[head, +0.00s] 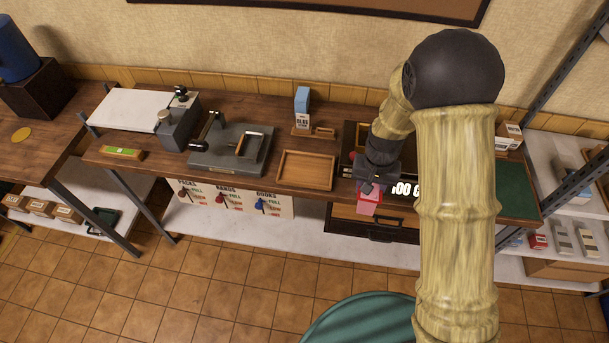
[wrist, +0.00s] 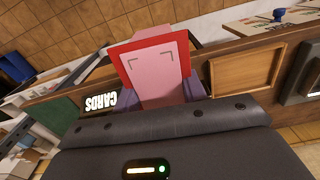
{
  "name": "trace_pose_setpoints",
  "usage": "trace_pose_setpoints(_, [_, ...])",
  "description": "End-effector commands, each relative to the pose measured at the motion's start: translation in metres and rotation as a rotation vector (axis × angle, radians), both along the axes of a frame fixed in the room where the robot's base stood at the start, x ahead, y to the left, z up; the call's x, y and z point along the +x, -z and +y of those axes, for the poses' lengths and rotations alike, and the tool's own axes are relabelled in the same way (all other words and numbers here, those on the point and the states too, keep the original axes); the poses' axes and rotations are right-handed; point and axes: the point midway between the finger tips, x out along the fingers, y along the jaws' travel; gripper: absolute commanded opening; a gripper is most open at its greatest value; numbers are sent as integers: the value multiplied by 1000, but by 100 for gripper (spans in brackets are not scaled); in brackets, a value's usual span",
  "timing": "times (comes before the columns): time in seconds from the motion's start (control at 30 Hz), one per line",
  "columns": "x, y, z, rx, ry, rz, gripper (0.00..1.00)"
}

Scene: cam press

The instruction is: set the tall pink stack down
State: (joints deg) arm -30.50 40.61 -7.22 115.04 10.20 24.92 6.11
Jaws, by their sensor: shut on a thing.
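The tall pink stack (head: 368,204) is in my gripper (head: 370,187), in front of the dark tray section at the bench's right half. In the wrist view the pink stack (wrist: 157,75) shows a pink face with a red border and dark corner marks. The jaws of my gripper (wrist: 162,95) press on its two sides. The stack looks held off the bench, near or past its front edge; its exact height is hard to tell. My arm hides part of the bench behind it.
An empty wooden tray (head: 305,170) lies left of the stack. A white CARDS label (head: 405,188) is just to its right. A grey press (head: 230,150) and a blue stack in a holder (head: 302,100) stand farther left. A green mat (head: 515,188) lies at the right end.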

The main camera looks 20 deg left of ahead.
Motion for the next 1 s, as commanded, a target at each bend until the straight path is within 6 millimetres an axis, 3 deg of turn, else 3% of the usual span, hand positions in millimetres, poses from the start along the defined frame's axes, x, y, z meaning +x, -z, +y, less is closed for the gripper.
trace_pose_setpoints(0.37, [21,50,-61,-3,58,4,7])
trace_pose_setpoints(0.73, [30,132,-170,5,157,5,7])
trace_pose_setpoints(0.83, [29,141,-183,7,167,4,7])
trace_pose_setpoints(1.0, [29,143,-187,7,168,1,7])
